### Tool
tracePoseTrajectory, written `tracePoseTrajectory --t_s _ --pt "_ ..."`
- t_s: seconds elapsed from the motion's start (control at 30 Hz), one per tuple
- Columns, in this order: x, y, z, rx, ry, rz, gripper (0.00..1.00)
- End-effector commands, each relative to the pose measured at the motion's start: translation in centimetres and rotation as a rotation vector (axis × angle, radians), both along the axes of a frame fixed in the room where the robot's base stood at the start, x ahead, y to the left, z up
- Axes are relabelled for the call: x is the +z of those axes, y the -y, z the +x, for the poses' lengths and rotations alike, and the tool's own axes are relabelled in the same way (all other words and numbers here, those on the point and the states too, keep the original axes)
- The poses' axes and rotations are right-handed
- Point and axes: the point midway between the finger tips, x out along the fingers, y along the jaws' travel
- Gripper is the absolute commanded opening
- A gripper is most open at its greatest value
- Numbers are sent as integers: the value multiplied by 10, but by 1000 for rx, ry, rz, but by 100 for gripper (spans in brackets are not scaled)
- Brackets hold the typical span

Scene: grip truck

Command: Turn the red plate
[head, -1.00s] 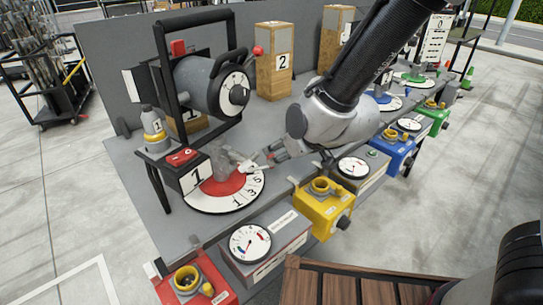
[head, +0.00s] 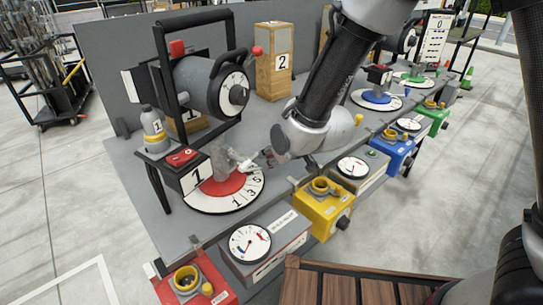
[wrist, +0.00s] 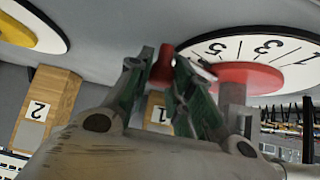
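The red plate (head: 224,186) lies in a white dial (head: 246,197) marked with 1, 3 and 5, at the front left of the grey bench. A grey, blurred shape (head: 220,160) stands over it. My gripper (head: 262,158) comes in from the right, just above the plate's right side. In the wrist view the red plate (wrist: 250,77) and its dial show at the upper right, upside down. A post (wrist: 234,94) joins the plate. A short red piece (wrist: 163,64) sits between my two fingertips (wrist: 162,66). Whether both fingers press on it I cannot tell.
A red button box marked 1 (head: 182,157) stands left of the plate. A grey drum with a dial (head: 212,85) in a black frame stands behind. A gauge box (head: 249,243), a red valve box (head: 188,282) and a yellow one (head: 322,208) line the front edge. Wooden box 2 (head: 274,62) is further back.

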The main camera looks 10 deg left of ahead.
Motion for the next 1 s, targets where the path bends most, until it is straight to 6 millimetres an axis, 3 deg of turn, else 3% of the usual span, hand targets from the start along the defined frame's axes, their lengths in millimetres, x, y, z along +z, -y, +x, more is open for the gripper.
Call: tracePoseTrajectory --t_s 0.27,0.7,1.0 --pt "-1 0 -2 -16 0 0 0" --pt "-1 9 -30 -223 -1 1 0" --pt "-1 11 -36 -260 -2 -2 0"
